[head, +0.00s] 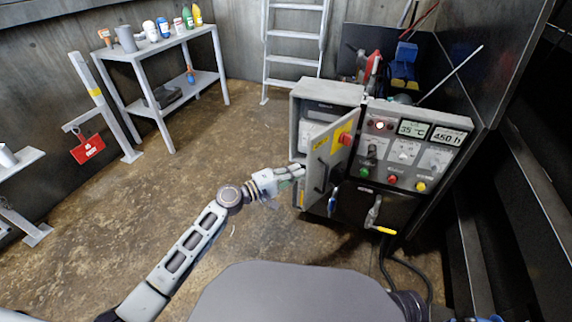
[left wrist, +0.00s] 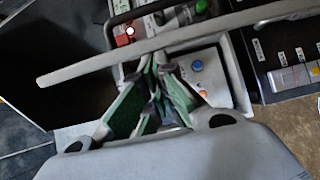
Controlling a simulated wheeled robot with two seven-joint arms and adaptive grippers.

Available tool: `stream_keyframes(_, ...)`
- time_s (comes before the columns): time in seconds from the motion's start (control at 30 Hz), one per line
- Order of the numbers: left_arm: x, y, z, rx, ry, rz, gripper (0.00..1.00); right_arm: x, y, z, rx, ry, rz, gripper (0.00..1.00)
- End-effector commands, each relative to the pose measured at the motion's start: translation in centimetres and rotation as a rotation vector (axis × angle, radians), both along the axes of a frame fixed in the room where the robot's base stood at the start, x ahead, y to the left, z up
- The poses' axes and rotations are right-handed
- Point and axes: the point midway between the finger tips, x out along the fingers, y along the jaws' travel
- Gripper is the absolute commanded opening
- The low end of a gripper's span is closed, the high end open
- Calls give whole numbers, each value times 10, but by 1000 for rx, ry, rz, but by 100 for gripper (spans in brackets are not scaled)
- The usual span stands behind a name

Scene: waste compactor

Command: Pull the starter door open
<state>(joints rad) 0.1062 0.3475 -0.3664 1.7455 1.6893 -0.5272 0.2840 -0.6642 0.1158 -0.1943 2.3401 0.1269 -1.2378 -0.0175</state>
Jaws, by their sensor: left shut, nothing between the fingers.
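The starter door (head: 322,172) is a grey panel with yellow labels and a red-and-yellow switch (head: 346,139). It stands open at an angle from its grey cabinet (head: 326,90), with part of the interior showing. My left gripper (head: 300,172) is at the door's left, free edge, shut and empty. In the left wrist view, its green-padded fingers (left wrist: 153,70) are closed together beside a long grey edge (left wrist: 230,35), which looks like the door seen edge-on. I cannot tell whether they touch it. My right gripper is not in view.
A control panel (head: 412,125) with displays, knobs and buttons adjoins the cabinet at right. A shelf (head: 160,50) with bottles and a ladder (head: 294,45) stand behind. The floor left of the cabinet is clear.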

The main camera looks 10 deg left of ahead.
Motion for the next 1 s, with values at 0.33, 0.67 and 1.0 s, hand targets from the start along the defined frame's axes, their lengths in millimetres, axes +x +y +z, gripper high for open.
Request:
stream_keyframes(0.33,-17,-21,2,-2,1,85,0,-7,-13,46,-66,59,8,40)
stream_keyframes(0.67,-28,-34,1,-3,2,150,0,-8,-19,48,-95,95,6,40)
stream_keyframes(1.0,-40,-50,1,-1,0,198,0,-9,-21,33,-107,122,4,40)
